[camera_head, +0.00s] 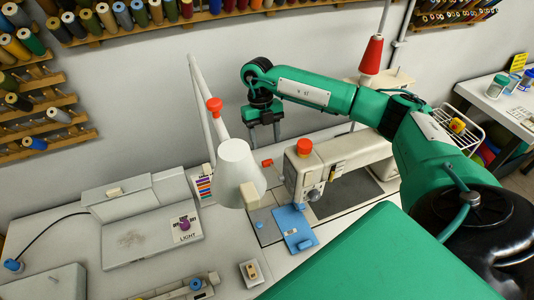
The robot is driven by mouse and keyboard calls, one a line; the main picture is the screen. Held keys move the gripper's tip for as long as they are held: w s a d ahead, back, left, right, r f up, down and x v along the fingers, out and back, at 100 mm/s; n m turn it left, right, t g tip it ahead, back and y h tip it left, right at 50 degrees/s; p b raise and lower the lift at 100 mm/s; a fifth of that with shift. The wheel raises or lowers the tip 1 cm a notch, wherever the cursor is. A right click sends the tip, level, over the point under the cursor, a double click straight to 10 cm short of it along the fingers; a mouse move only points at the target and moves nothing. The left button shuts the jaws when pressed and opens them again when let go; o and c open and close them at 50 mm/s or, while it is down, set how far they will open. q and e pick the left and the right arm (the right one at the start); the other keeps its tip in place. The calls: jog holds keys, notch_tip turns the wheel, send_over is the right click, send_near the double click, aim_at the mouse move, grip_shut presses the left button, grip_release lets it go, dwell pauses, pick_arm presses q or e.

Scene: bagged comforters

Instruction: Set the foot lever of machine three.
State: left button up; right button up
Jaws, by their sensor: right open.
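A cream sewing machine (342,150) stands on the white table, with a red knob (305,146) on top of its head. A small red lever-like part (267,163) sticks out at the left of the head; I cannot tell for sure that it is the foot lever. No machine number is readable. My right gripper (264,138) points down, open and empty, behind and above this red part and apart from it. The needle area is partly hidden by the white lamp shade (241,172). My left gripper is out of view.
The lamp arm (200,110) rises close to the left of my right gripper. A red thread cone (371,55) stands behind my right arm. A light switch box (150,238) is at the left. Spool racks (150,30) line the wall.

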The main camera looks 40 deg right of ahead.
jog(key=shift+v, duration=0.95)
jog(key=c, duration=0.5)
jog(key=shift+s+d+r+m, duration=0.1)
jog(key=shift+r+m, duration=0.05)
jog(key=shift+m, duration=0.35)
jog(key=c, duration=0.3)
jog(key=shift+d+r+m+y, duration=0.15)
jog(key=shift+m+y, duration=0.15)
jog(key=shift+m, duration=0.4)
grip_shut()
notch_tip(320, 180, up, 5)
jog(key=d+m+t+y+b, duration=0.1)
jog(key=d+m+t+y, duration=0.15)
jog(key=m, duration=1.35)
jog(key=p+x, duration=0.1)
jog(key=x, duration=0.7)
jog(key=d+p+x, duration=0.1)
jog(key=x, duration=0.3)
jog(key=shift+s+d+p, duration=0.1)
jog(key=shift+s+p, duration=0.25)
jog(key=shift+s+f+t, duration=0.1)
jog(key=shift+f+t, duration=0.15)
jog(key=shift+f, duration=0.6)
